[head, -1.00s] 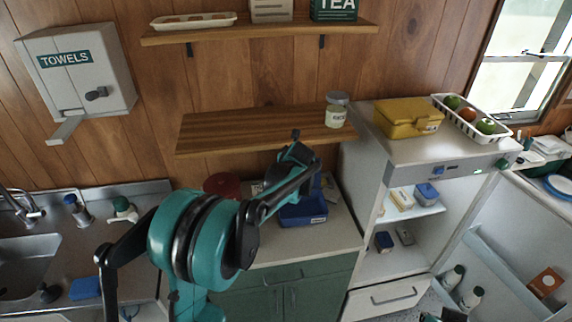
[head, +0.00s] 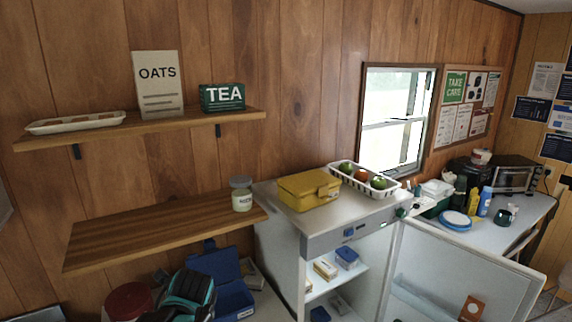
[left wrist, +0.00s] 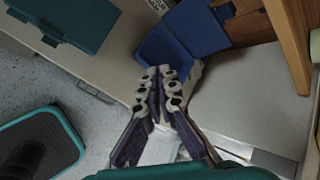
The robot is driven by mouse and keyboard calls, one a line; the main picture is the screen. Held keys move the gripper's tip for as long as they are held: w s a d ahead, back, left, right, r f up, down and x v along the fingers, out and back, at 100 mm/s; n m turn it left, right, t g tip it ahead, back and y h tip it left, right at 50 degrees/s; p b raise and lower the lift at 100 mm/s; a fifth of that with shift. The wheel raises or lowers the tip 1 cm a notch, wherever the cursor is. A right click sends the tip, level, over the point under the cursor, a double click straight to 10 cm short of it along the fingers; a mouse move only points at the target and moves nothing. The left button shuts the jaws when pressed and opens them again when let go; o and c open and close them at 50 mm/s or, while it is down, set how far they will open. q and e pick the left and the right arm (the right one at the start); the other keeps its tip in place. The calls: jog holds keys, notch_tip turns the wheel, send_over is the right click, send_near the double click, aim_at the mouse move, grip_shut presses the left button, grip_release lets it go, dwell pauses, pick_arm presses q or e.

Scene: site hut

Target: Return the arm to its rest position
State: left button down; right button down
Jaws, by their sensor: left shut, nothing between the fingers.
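My left gripper (left wrist: 163,78) is in the left wrist view, its two dark, pale-jointed fingers closed together with nothing between them. Its tips are close to an open blue box (left wrist: 200,28) on the counter; I cannot tell whether they touch it. In the head view, part of my teal and black left arm (head: 190,290) shows at the bottom, left of the blue box (head: 232,298); its fingertips are not clear there. My right gripper is in neither current view.
A wooden shelf (head: 150,233) with a jar (head: 241,194) hangs above the counter. A fridge (head: 290,240) with its door open stands right, a yellow box (head: 308,189) and fruit basket (head: 365,181) on top. A red lid (head: 128,300) is beside the arm.

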pick_arm(q)
jog(key=s+d+f+n+h+b, duration=0.1)
jog(key=s+d+f+n+b, duration=0.1)
jog(key=s+f+n, duration=0.4)
jog(key=s+d+f+n+h+b, duration=0.2)
jog(key=s+f+n, duration=0.5)
jog(key=s+n, duration=0.6)
jog(key=shift+s+d+g+b, duration=0.3)
jog(key=shift+s+d+b, duration=0.1)
jog(key=shift+d, duration=0.3)
